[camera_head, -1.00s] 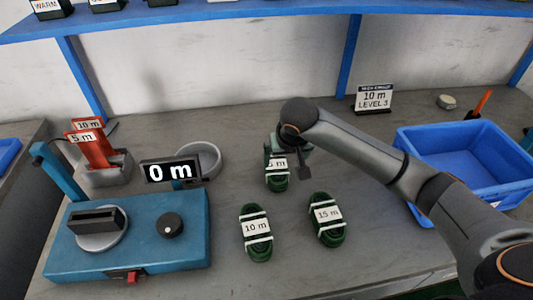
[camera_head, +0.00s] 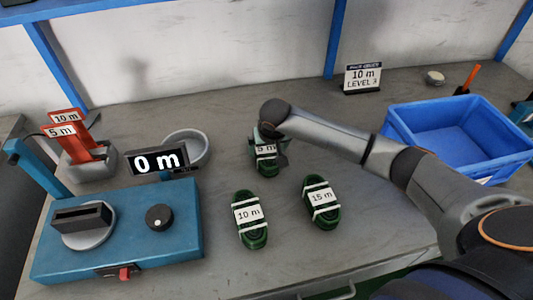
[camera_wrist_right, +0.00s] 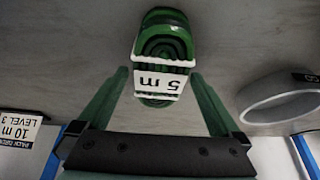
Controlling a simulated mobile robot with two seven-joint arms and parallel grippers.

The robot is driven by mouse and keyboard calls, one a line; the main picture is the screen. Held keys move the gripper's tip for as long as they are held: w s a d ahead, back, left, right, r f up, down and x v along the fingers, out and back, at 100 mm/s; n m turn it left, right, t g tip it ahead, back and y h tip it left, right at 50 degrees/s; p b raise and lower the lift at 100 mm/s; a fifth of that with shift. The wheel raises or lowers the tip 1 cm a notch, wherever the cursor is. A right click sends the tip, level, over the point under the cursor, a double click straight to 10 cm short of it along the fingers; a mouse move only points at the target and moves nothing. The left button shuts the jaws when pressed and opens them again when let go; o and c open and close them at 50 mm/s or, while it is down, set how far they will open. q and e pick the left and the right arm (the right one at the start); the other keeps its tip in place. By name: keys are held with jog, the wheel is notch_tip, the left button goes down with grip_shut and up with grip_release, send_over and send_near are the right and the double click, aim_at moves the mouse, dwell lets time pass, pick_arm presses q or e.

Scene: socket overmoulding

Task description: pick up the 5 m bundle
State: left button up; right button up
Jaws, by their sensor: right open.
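The 5 m bundle (camera_head: 266,169) is a green coil with white bands and a "5 m" label, lying on the grey bench. My right gripper (camera_head: 268,147) is over its far part and partly hides it. In the right wrist view, the 5 m bundle (camera_wrist_right: 162,47) lies between the two green fingers of the open right gripper (camera_wrist_right: 161,76). A gap shows on each side, so the fingers do not grip it. My left gripper is not in view.
The 10 m bundle (camera_head: 250,231) and 15 m bundle (camera_head: 321,212) lie nearer on the bench. A blue machine (camera_head: 115,240) with a "0 m" display (camera_head: 157,161) stands left, by a grey round dish (camera_head: 197,142). A blue bin (camera_head: 398,131) and a "10 m LEVEL 3" sign (camera_head: 362,78) are right.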

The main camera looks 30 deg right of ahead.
jog(key=shift+x, duration=1.15)
jog(key=c, duration=1.2)
jog(key=shift+r, duration=0.1)
jog(key=shift+c, duration=0.2)
jog(key=shift+w+r, duration=0.1)
jog(key=shift+r, duration=0.5)
jog(key=s+d+r+p, duration=0.1)
jog(key=s+d+r, duration=0.3)
jog(key=s+r, duration=0.7)
jog(key=s, duration=0.2)
jog(key=shift+s+r+p, duration=0.3)
jog(key=shift+p, duration=0.05)
